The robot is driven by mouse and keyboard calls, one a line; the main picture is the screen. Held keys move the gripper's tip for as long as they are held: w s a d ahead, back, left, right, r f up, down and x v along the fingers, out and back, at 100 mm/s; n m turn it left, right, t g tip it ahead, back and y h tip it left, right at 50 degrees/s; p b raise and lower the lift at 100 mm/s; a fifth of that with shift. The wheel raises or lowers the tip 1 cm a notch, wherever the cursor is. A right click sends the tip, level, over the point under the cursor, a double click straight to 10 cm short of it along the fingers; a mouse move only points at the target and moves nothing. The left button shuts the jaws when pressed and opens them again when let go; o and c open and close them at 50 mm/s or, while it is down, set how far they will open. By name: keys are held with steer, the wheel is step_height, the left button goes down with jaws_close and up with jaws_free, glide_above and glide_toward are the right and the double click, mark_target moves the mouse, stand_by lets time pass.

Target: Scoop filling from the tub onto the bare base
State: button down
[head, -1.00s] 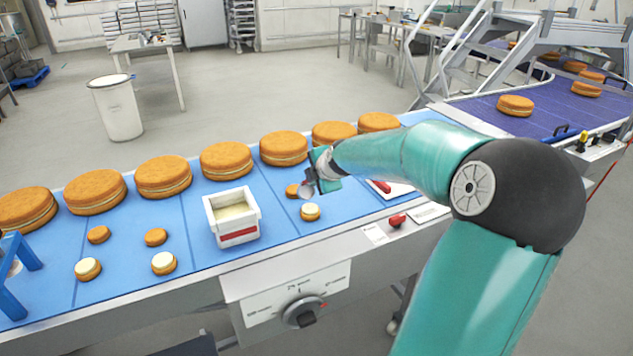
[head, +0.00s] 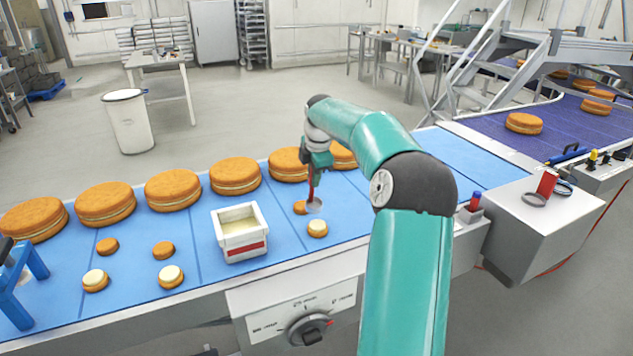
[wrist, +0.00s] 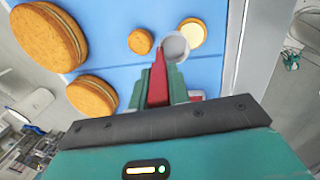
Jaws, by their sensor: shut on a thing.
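My gripper (head: 316,165) points down over the blue belt and is shut on the red handle of a scoop (head: 314,206). The scoop's round grey bowl (wrist: 175,46) shows in the wrist view; I cannot tell if it holds filling. A bare brown base (head: 300,207) lies just left of the bowl. A cream-topped base (head: 317,228) lies on its near side, and the bowl partly overlaps it in the wrist view (wrist: 194,32). The white tub (head: 246,252) with a red band stands to the left, pale filling (head: 239,226) inside. Two more bare bases (head: 107,246) (head: 163,250) lie farther left.
Two other cream-topped bases (head: 95,280) (head: 170,277) lie at the near left. A row of large filled rounds (head: 173,188) runs along the belt's far side. A blue frame (head: 22,285) stands at the left end. The belt (head: 400,180) is clear at right.

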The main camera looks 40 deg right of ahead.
steer(key=shift+w+d+r+g+y, duration=0.2)
steer(key=shift+w+r+g, duration=0.2)
steer(key=shift+w+g, duration=0.2)
steer(key=shift+w+d+r+g+y, duration=0.1)
steer(key=shift+w+r+g+y, duration=0.1)
steer(key=shift+w+r+g, duration=0.25)
steer(key=shift+f, duration=0.1)
